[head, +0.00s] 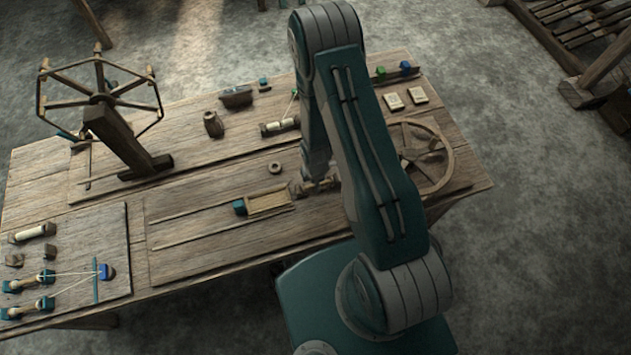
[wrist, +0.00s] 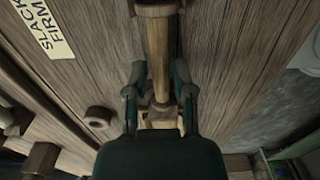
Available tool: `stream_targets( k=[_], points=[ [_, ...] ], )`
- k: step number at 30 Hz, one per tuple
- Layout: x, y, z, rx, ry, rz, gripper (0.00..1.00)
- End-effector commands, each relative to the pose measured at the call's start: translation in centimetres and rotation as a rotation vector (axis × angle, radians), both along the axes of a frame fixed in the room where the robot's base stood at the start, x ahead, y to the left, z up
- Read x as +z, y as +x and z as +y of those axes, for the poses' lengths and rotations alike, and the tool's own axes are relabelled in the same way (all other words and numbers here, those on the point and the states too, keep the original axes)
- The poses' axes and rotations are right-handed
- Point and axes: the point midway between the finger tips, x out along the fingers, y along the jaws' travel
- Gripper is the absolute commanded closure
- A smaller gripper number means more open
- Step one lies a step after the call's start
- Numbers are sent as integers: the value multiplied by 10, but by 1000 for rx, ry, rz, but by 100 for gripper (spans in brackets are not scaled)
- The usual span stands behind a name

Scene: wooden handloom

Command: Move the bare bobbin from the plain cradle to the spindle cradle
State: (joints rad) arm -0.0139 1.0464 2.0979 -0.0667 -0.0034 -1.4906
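My gripper (wrist: 160,75) has its two teal fingers close on either side of a bare wooden bobbin (wrist: 160,45), seemingly closed on its slim shaft. The bobbin lies lengthwise in the wrist view, with a thicker end at the top edge. In the head view, my gripper (head: 318,181) is low over the bench, left of the spoked wheel, and my arm hides much of this spot. A small brown end (head: 304,188) shows beside the gripper. I cannot tell the plain cradle and the spindle cradle apart, or whether the bobbin touches a support.
The wooden bench (head: 190,250) bears a spoked wheel (head: 436,160) at right and a skein winder (head: 105,98) at left. A pale-wound bobbin (head: 280,125) lies behind the gripper. A small ring (head: 275,167) and a box with a blue end (head: 265,201) lie left of it.

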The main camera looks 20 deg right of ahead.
Motion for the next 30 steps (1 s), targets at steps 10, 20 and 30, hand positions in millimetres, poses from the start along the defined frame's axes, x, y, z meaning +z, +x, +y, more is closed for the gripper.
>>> stream_targets(
  k=[10,20,30],
  points=[
    [0,0,0,0,0,0,33],
    [27,2,0,-2,-1,-4,33],
    [85,2,0,0,0,-4,33]
  ],
)
